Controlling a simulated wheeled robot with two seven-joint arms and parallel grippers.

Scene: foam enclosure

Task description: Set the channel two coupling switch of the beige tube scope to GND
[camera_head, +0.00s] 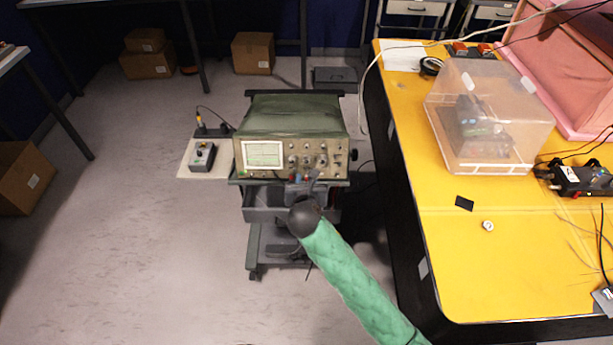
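The tube scope (292,135) stands on a cart in the middle of the head view. It has a green housing and a beige front panel with a lit screen at left and several knobs at right. My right arm comes in from the lower right in a green sleeve. My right gripper (304,182) is at the lower edge of the front panel, right of the screen. The gripper hides part of the panel's bottom. Its fingers are too small and dark to tell open from shut, or touching from apart. The coupling switch cannot be made out. My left gripper is not in view.
A small grey box with knobs (202,157) sits on a pale board (187,172) left of the scope. The cart (254,235) has lower shelves. A yellow table (490,260) with a clear plastic box (470,150) stands at right.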

